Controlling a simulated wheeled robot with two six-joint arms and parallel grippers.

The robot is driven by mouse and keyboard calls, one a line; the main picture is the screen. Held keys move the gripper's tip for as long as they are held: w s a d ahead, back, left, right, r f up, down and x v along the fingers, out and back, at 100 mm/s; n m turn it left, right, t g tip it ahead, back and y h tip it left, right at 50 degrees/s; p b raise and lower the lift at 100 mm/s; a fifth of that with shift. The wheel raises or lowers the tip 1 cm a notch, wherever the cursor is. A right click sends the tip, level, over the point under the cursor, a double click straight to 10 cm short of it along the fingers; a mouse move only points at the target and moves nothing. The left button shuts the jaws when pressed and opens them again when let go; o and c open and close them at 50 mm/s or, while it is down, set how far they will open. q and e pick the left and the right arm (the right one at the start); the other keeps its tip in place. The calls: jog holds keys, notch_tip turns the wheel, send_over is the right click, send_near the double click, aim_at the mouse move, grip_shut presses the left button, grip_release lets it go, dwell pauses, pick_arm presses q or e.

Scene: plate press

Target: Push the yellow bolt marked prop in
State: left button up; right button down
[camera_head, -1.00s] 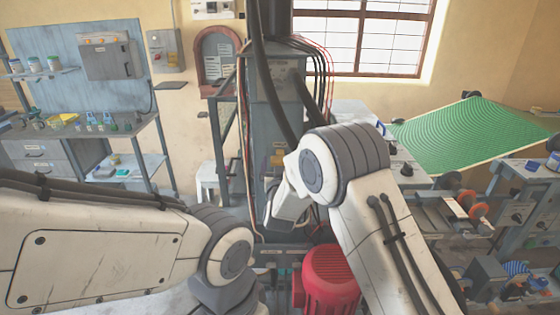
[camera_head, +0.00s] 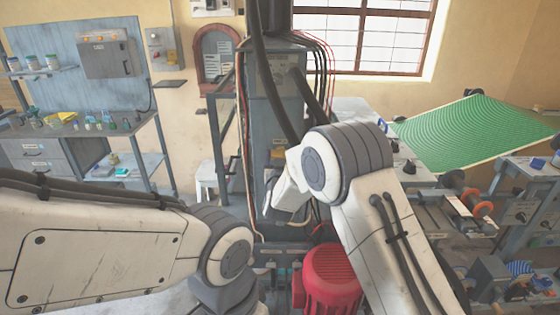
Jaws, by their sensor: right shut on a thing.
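The press column (camera_head: 283,80) stands in the middle of the head view. A small yellow part (camera_head: 278,154) shows on its front, just above my right wrist; I take it for the yellow bolt, but its marking is too small to read. My right gripper (camera_head: 272,182) is at the front of the column, below and close to the yellow part. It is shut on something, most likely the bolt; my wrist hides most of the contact. My left arm lies across the lower left, and its gripper does not show.
A red motor (camera_head: 331,280) stands low in front of the press. Black hoses and red cables run down the column. A workbench (camera_head: 80,135) is at the left. A green ribbed sheet (camera_head: 470,132) and machinery are at the right.

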grip_release()
jog(key=shift+s, duration=0.4)
jog(key=s+b, duration=0.3)
jog(key=s, duration=0.6)
jog(key=shift+s, duration=0.3)
